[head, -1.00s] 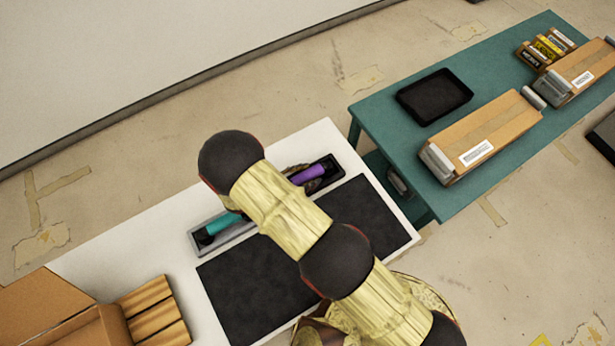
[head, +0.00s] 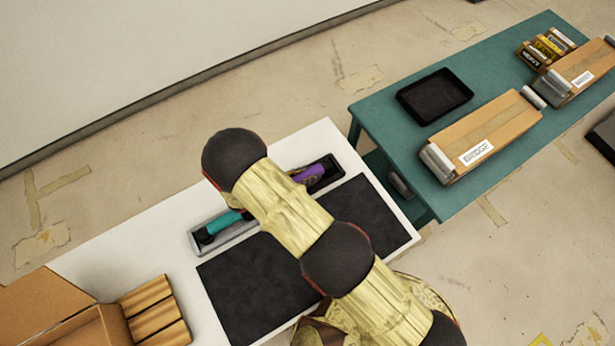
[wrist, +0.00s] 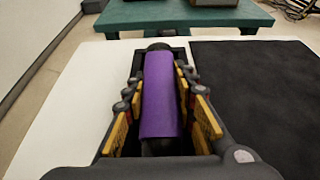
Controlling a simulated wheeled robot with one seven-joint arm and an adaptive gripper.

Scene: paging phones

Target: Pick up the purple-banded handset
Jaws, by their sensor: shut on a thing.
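The purple-banded handset (wrist: 161,95) lies lengthwise between the fingers of my gripper (wrist: 160,98) in the wrist view. The fingers are shut on it from both sides around the purple band. I cannot tell whether the handset is clear of the tray floor.
A dark mat (head: 240,290) lies on the white table (head: 180,235) in front of the tray. An open cardboard box (head: 60,310) stands at the left. A teal table (head: 385,120) at the right holds a black tray (head: 434,96) and a labelled brown block (head: 485,135).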

